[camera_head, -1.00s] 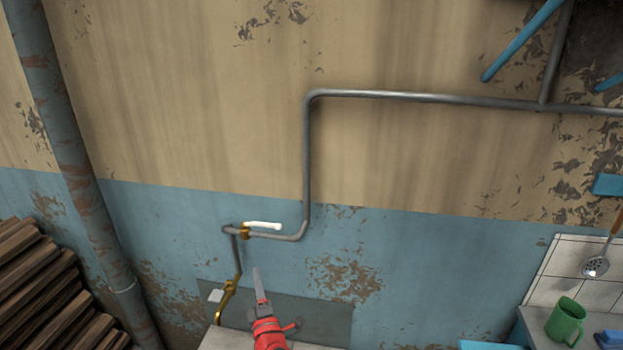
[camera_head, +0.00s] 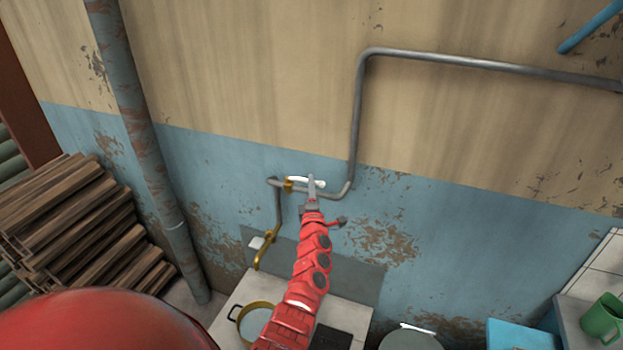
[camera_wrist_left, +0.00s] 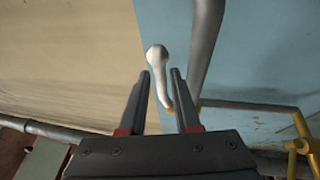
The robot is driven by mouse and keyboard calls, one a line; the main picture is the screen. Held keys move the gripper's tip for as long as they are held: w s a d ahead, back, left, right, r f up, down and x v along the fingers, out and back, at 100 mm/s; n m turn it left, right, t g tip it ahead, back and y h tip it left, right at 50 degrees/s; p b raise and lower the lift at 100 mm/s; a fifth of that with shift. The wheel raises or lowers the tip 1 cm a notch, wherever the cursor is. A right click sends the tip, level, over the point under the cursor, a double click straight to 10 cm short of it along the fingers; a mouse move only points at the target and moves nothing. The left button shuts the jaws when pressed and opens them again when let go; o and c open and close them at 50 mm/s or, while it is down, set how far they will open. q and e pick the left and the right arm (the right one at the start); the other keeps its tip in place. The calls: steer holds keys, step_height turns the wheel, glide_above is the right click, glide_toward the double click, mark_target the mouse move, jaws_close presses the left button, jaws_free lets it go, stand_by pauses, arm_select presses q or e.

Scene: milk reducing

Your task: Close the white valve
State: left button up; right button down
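The white valve (camera_head: 298,180) is a white lever on the grey pipe low on the blue part of the wall. Its handle lies roughly along the horizontal pipe in the head view. My left gripper (camera_head: 312,184) reaches up to the wall and overlaps the handle's right part. In the left wrist view, the gripper's two fingers (camera_wrist_left: 160,82) are apart. The white handle (camera_wrist_left: 158,60) shows in the gap between them, its rounded end just beyond the fingertips. I cannot tell whether either finger touches it. My right gripper is not in view.
The grey pipe (camera_head: 356,120) runs close beside the handle. A brass-coloured pipe piece (camera_head: 265,252) sits below. A pot (camera_head: 238,312) stands on the white stove top (camera_head: 345,310). Stacked wood (camera_head: 75,225) and a thick vertical pipe (camera_head: 140,130) are at left.

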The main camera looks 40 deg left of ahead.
arm_select(q)
steer(key=shift+b+x, duration=1.3)
steer(key=shift+x, duration=1.15)
jaws_close()
